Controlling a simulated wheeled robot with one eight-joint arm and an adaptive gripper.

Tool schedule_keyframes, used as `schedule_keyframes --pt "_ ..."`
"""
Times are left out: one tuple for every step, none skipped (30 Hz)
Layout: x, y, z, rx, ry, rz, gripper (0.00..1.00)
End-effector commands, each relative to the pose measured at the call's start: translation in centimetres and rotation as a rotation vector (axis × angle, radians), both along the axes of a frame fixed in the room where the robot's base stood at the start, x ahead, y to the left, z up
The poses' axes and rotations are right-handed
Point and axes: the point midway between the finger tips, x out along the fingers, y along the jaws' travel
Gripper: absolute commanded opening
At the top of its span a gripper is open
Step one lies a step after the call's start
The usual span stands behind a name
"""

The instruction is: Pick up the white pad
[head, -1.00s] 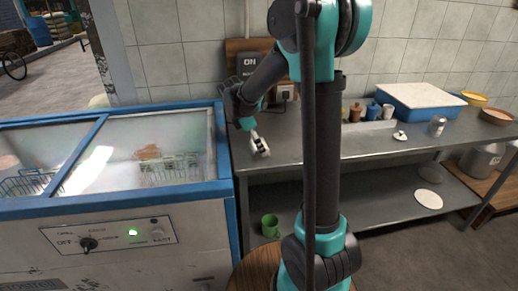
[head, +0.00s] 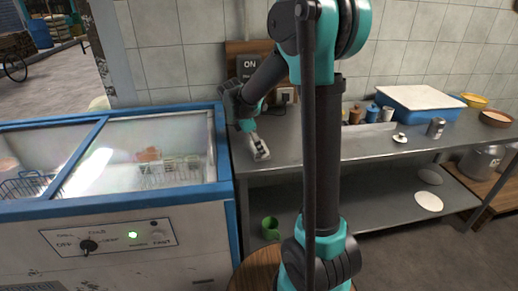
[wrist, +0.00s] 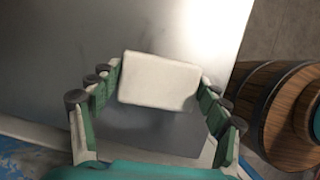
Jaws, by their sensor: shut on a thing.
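The white pad (wrist: 158,80) is a small, pale rectangular block with rounded corners. In the wrist view it lies between the two green-lined fingers of my gripper (wrist: 160,87), which is shut on it at its left and right ends. The grey metal table top (wrist: 60,50) is behind it. Whether the pad touches the table is unclear. In the head view my gripper (head: 260,153) points down at the left end of the metal table (head: 340,148), and I cannot clearly tell the pad from the fingers there.
A blue-rimmed chest freezer (head: 130,195) stands close on the left. A blue box with a white lid (head: 418,98), jars, a can (head: 436,128) and bowls are farther right on the table. A green mug (head: 270,226) sits on the lower shelf. A wooden barrel (wrist: 285,110) is beside the table.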

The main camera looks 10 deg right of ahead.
Motion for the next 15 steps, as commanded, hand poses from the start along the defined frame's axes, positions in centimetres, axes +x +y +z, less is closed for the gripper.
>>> schedule_keyframes --pt "-0.1 0.0 -0.1 0.003 0.001 -0.001 0.46" --pt "-0.1 0.0 0.0 0.003 0.001 -0.001 0.46" --pt "-0.1 0.0 0.2 0.003 0.001 0.000 0.46" --pt "-0.1 0.0 0.4 0.003 0.001 0.000 0.46" --pt "-0.1 0.0 0.6 0.002 0.001 0.000 0.46" --pt "-0.1 0.0 0.9 0.002 0.001 0.000 0.46" --pt "-0.1 0.0 1.3 0.002 0.001 0.000 0.46" --pt "-0.1 0.0 1.7 0.002 0.001 0.000 0.46" --pt "-0.1 0.0 2.3 0.002 0.001 0.000 0.46" --pt "-0.1 0.0 2.8 0.002 0.001 0.000 0.46" --pt "-0.1 0.0 3.4 0.002 0.001 0.000 0.46" --pt "-0.1 0.0 4.3 0.002 0.001 0.000 0.46" --pt "-0.1 0.0 5.1 0.002 0.001 0.000 0.46" --pt "-0.1 0.0 6.0 0.002 0.001 0.000 0.46" --pt "-0.1 0.0 7.1 0.002 0.001 0.000 0.46"
